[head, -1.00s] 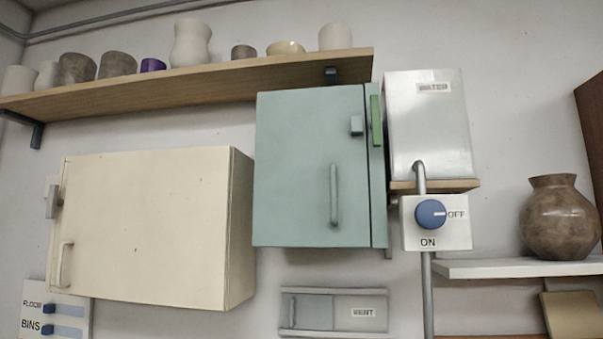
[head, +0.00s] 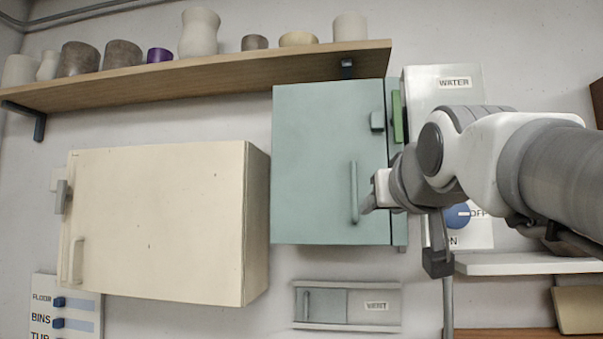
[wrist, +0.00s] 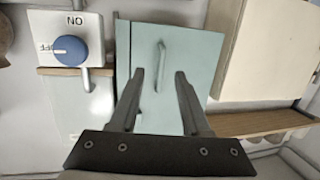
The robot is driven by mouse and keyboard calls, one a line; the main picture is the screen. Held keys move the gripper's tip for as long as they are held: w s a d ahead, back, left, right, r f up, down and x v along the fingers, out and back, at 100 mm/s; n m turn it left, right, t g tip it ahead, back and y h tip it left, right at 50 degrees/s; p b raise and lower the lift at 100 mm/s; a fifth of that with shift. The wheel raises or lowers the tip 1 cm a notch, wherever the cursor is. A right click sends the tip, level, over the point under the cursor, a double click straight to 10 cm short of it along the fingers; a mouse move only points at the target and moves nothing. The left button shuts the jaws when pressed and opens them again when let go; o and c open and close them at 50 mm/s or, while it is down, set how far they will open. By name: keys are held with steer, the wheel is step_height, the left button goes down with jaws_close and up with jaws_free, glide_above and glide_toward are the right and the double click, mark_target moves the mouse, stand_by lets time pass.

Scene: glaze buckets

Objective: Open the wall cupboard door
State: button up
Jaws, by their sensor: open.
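A teal wall cupboard (head: 315,160) has its door shut, with a grey vertical bar handle (head: 354,192) near its right edge. It also shows upside down in the wrist view (wrist: 195,55), with the handle (wrist: 160,65) there. My gripper (head: 368,200) is open in front of the door, close by the handle. In the wrist view, the handle appears between my open fingers (wrist: 160,75); I cannot tell whether they reach around it.
A shut cream cupboard (head: 160,220) hangs to the left. A shelf of pots (head: 200,75) runs above. A water box (head: 440,85) and blue knob (wrist: 70,50) are at the right, partly behind my arm in the head view. A vent panel (head: 345,303) lies below.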

mark_target(355, 175)
step_height(355, 175, up, 7)
steer(key=w+t, duration=0.1)
steer(key=t, duration=0.1)
steer(key=w+p, duration=0.2)
steer(key=w, duration=0.3)
steer(key=w+p, duration=0.2)
steer(key=w, duration=0.4)
steer(key=w+a+p, duration=0.1)
steer(key=w, duration=0.5)
steer(key=shift+p, duration=0.4)
steer(key=shift+d, duration=0.1)
jaws_close()
